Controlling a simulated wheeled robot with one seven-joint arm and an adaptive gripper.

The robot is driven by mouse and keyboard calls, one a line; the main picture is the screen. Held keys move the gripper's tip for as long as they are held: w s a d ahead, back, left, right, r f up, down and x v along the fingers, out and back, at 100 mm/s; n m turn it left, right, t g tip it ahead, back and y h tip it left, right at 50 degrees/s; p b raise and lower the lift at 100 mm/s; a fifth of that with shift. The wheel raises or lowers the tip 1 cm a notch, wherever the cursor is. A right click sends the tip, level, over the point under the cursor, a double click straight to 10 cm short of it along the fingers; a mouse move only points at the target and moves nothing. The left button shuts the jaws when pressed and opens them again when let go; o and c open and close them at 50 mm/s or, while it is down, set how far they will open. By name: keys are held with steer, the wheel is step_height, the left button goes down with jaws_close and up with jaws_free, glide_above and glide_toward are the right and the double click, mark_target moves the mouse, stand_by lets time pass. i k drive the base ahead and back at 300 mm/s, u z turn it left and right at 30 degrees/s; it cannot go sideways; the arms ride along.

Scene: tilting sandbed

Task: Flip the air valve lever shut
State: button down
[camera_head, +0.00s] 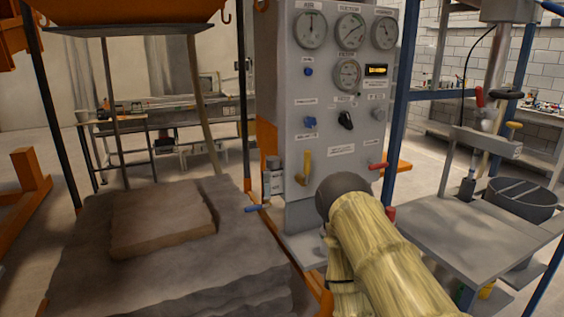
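A grey control panel (328,105) stands in the middle, with several gauges and knobs. A yellow lever (306,166) points down at its lower left. A red-handled lever (378,166) sticks out sideways at its lower right. A small blue lever (257,208) sits on the fitting below the panel's left edge. The small labels are too blurred to tell which of these is the air valve lever. My arm, in a yellowish sleeve with a dark rounded end, reaches in from the bottom right, below the panel. My gripper does not show.
A rough sand block (160,220) fills the lower left below an orange hopper (130,12). A blue frame post (400,100) stands right of the panel.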

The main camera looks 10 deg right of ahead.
mark_target(308, 153)
steer(key=u, duration=1.85)
steer(key=k, duration=0.45)
steer(key=z, duration=1)
